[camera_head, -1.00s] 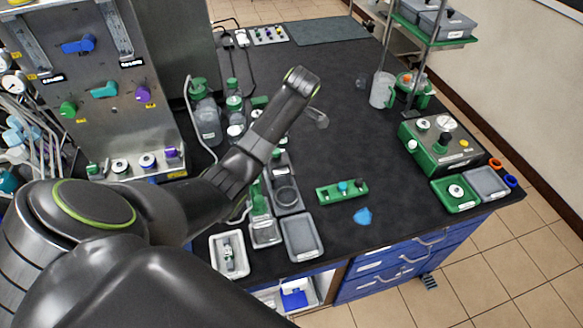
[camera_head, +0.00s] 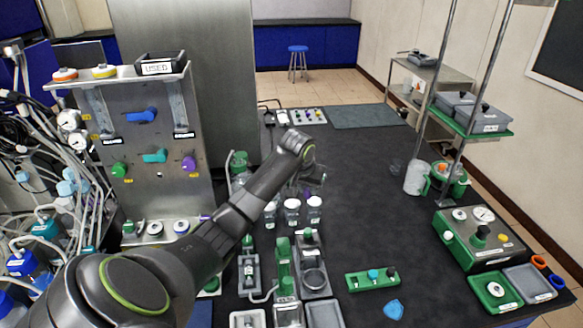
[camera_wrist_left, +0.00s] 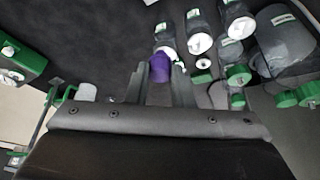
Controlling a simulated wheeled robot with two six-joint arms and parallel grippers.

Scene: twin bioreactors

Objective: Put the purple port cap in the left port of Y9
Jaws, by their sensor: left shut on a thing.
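My left gripper (camera_head: 316,180) hangs over the dark bench, beyond several white-capped bottles. In the left wrist view, its two fingers (camera_wrist_left: 160,82) are shut on the purple port cap (camera_wrist_left: 160,67). Only a bit of purple shows at the gripper in the head view. A steel panel (camera_head: 150,190) stands at the left with coloured handles, one of them purple (camera_head: 189,163). I cannot read a Y9 label or make out its left port. My right gripper does not show.
White-capped bottles (camera_head: 292,212) stand close to the left gripper. A green rack (camera_head: 358,283) with small knobs and a blue piece (camera_head: 393,309) lie toward the front. A green instrument (camera_head: 470,258) is at the right. The middle bench is clear.

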